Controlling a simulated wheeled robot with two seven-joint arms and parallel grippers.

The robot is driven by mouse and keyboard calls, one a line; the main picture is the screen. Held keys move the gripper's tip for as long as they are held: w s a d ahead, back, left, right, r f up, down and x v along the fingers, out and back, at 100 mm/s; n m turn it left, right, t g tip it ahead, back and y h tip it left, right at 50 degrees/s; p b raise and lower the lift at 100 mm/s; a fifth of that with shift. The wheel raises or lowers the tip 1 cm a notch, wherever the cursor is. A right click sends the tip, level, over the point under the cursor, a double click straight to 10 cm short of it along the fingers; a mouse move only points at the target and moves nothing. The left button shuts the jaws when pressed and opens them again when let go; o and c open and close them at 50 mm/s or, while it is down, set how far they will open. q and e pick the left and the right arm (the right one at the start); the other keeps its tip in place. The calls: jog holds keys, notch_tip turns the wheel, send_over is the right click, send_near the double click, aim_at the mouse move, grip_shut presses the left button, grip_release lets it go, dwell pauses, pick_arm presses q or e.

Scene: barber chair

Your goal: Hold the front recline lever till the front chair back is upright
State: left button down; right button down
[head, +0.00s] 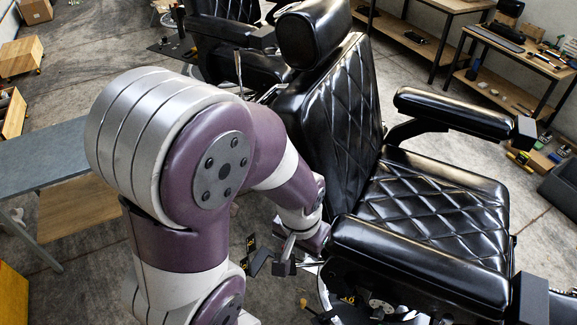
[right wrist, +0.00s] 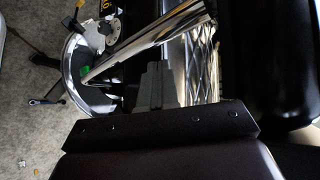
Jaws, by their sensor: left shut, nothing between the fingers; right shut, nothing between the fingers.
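The front chair is black and quilted, with its back (head: 335,120) leaning rearward in the head view. Its seat (head: 435,200) is level and empty. In the right wrist view my right gripper (right wrist: 155,85) is shut, close to a polished metal bar (right wrist: 145,40).
A second black chair (head: 235,55) stands behind. A grey-topped table (head: 45,155) is at the left. Workbenches (head: 520,50) with tools line the right. A round chrome base (right wrist: 75,75) shows in the right wrist view.

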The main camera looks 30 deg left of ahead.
jog(key=shift+a+f, duration=0.1)
jog(key=shift+a, duration=0.25)
jog(key=d, duration=0.6)
jog(key=shift+w+r, duration=0.15)
jog(key=shift+r, duration=0.25)
